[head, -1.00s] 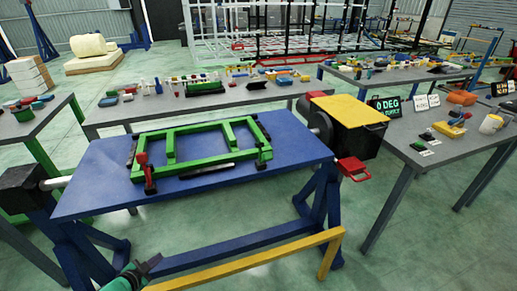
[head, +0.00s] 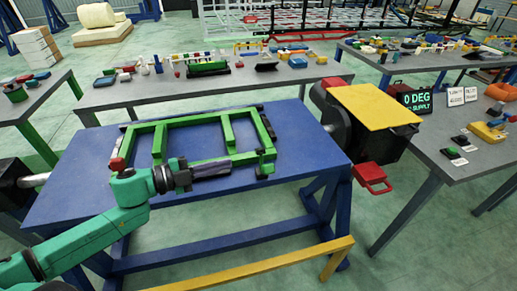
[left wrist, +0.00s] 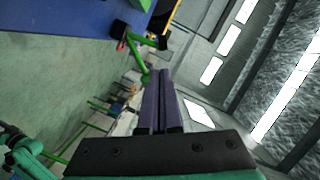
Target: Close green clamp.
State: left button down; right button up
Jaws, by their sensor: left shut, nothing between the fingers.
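The green chassis frame (head: 196,121) lies on the blue table (head: 300,130). A small green clamp (head: 267,160) stands at its near right corner; whether its handle is up or down is too small to tell. My left gripper (head: 230,168) is shut and empty, with its dark fingers reaching right along the near rail, short of the clamp. Its closed fingers fill the middle of the left wrist view (left wrist: 160,78), pointing away from the camera. Beyond them are green bars with black and red parts (left wrist: 138,42). My right gripper is out of view.
A red clamp part (head: 117,164) shows at the left, beside my wrist. A black box with a yellow top (head: 372,105) and a red handle (head: 372,177) stands at the table's right end. Benches with tools are behind and to the right. The table's right part is clear.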

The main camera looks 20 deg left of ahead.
aim_at(264, 167)
pick_arm(q)
jog(key=r+p+x, duration=0.1)
jog(key=x, duration=0.8)
jog(key=shift+s+d+f, duration=0.2)
jog(key=shift+d+f, duration=0.2)
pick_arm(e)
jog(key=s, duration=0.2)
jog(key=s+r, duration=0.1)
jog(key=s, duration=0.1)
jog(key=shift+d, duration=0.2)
pick_arm(q)
jog(key=shift+a, duration=0.1)
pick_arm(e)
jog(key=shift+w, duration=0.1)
